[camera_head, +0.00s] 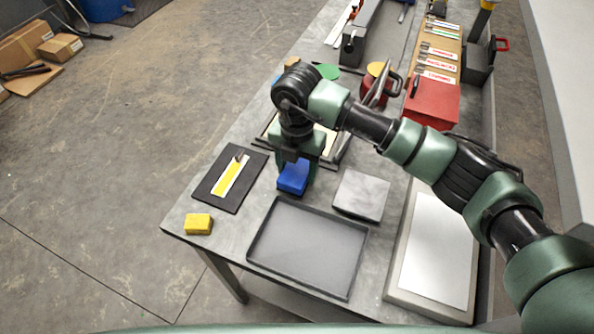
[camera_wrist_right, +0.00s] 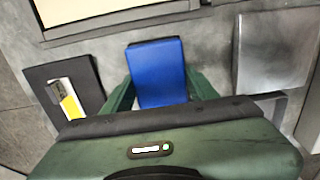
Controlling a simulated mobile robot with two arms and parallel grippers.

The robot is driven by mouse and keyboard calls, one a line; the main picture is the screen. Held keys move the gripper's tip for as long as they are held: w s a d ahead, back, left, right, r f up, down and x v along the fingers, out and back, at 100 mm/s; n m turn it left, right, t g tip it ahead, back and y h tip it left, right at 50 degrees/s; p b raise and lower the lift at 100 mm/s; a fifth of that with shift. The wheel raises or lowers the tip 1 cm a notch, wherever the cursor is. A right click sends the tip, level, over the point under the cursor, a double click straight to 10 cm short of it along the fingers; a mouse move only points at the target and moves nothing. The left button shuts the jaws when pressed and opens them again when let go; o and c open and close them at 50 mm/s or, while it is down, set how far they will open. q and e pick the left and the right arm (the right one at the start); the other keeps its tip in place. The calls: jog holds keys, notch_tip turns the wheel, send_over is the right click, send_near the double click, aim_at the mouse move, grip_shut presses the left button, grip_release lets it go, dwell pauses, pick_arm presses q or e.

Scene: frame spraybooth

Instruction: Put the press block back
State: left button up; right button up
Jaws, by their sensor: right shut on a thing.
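A blue block (camera_head: 293,177), which I take to be the press block, is between the fingers of my right gripper (camera_head: 294,163). In the right wrist view the blue block (camera_wrist_right: 158,72) has a green finger on each side, and the gripper (camera_wrist_right: 162,92) is shut on it. The block is over the bench between the dark mat and the grey square plate. I cannot tell whether it touches the bench. My left gripper is not in view.
A yellow block (camera_head: 198,224) sits at the front left corner of the bench. An empty dark tray (camera_head: 262,232) lies in front of the blue block. A dark mat (camera_head: 217,191) with a yellow-white strip is left, a grey plate (camera_head: 361,195) right.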

jog(key=shift+f, duration=0.95)
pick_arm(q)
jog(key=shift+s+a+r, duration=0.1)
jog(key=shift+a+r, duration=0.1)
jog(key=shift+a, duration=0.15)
pick_arm(e)
jog(key=shift+f, duration=0.1)
jog(key=shift+f, duration=0.2)
jog(key=o, duration=1.2)
jog(key=shift+r, duration=0.1)
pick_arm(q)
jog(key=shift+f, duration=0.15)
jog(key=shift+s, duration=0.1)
pick_arm(e)
jog(key=shift+r, duration=0.1)
